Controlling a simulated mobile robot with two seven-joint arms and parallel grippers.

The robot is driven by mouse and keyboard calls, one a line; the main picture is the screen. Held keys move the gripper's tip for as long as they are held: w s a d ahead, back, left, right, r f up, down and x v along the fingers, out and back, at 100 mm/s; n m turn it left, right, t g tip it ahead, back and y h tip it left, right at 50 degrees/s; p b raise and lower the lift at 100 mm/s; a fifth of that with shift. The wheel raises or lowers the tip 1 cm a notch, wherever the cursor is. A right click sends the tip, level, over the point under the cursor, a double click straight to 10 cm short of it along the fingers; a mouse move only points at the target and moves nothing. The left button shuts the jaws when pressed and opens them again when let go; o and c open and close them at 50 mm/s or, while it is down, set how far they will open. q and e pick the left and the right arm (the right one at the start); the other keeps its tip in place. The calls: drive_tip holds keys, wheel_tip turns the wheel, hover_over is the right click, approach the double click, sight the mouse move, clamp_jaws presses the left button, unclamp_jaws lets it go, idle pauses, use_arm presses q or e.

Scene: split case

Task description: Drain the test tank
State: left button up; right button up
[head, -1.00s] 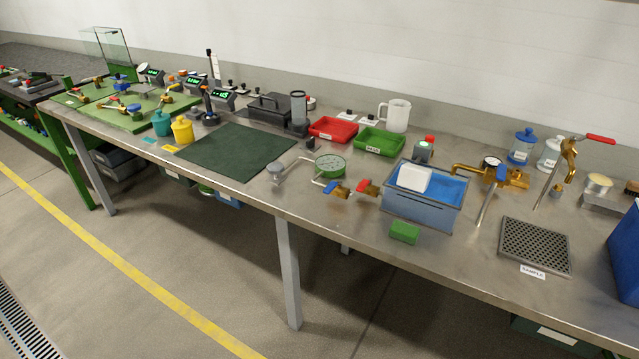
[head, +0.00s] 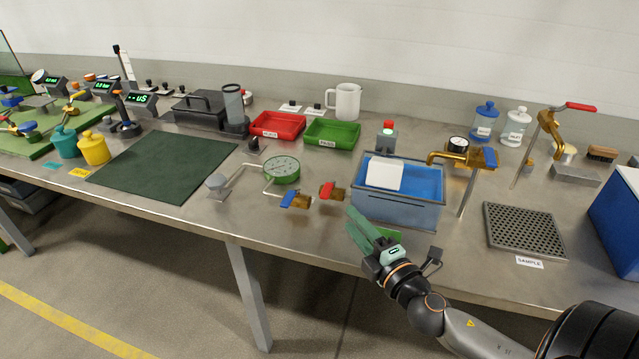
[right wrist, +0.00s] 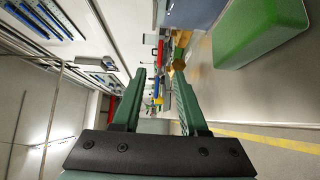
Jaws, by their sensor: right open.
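The test tank (head: 395,208) is a blue-grey open box holding blue liquid, with a white block (head: 383,174) in it. A brass tap assembly (head: 466,156) with a gauge and a blue handle stands at its right, its spout reaching the tank's rim. Two small brass valves, one blue-handled (head: 297,200) and one red-handled (head: 331,193), lie left of the tank. My right gripper (head: 358,222) is open and empty at the tank's front left corner, partly hiding a green block (head: 388,236). The green block also shows beside the fingers in the right wrist view (right wrist: 262,32). My left gripper is out of view.
A perforated tray (head: 523,230) labelled SAMPLE lies right of the tank. A blue box (head: 617,222) stands at the right edge. A dark mat (head: 165,166) covers the left bench.

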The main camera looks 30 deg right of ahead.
sight(326, 189)
drive_tip(key=shift+w+r, duration=0.2)
drive_tip(key=shift+w, duration=0.45)
drive_tip(key=w, duration=0.3)
drive_tip(key=w+p, duration=0.1)
drive_tip(key=w, duration=0.3)
drive_tip(key=w+d, duration=0.1)
drive_tip(key=w, duration=0.2)
drive_tip(key=shift+w+f+p, duration=0.2)
drive_tip(key=shift+p, duration=0.15)
clamp_jaws()
idle(0.6)
